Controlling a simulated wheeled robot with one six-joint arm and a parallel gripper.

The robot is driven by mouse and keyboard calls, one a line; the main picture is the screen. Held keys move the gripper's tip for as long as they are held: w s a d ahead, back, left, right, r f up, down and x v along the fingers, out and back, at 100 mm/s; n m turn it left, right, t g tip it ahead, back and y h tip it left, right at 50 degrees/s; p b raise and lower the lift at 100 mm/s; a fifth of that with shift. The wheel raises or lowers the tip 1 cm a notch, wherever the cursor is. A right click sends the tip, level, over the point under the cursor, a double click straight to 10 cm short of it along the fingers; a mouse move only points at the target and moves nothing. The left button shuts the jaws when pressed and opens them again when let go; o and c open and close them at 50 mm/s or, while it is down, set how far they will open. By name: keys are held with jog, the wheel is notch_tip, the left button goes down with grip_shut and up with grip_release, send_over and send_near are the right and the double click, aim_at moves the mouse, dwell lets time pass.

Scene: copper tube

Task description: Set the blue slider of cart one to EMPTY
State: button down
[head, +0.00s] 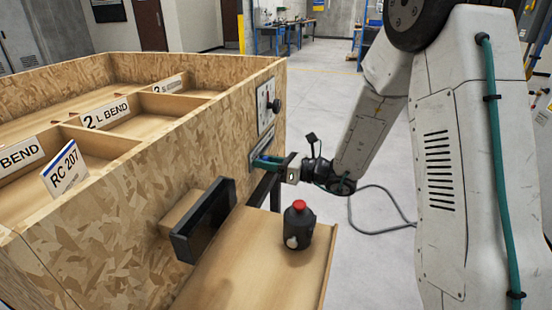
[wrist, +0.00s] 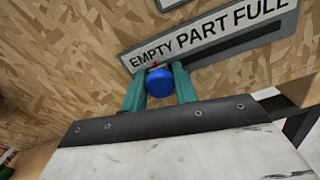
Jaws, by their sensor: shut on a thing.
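The blue slider (wrist: 159,84) is a round knob at the left end of a dark slot (wrist: 240,46), under the word EMPTY on the plate (wrist: 213,33) marked EMPTY, PART, FULL. My gripper (wrist: 160,75) has its two teal fingers on either side of the knob, shut on it. In the head view my gripper (head: 264,161) is at the end face of the wooden cart (head: 130,225), level with the slider plate (head: 263,143). The fingers hide most of the slider there.
A black handle (head: 203,220) juts from the cart. Another panel with a black knob (head: 267,104) is above. Grey floor at the right is open apart from a cable (head: 385,228).

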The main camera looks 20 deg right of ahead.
jog(key=shift+s+a, duration=0.25)
jog(key=c, duration=1.5)
grip_release()
jog(key=o, duration=0.4)
jog(key=shift+s+a, duration=0.1)
jog(key=shift+d, duration=0.4)
jog(key=v, duration=0.7)
jog(key=shift+d, duration=0.15)
jog(key=shift+s, duration=0.15)
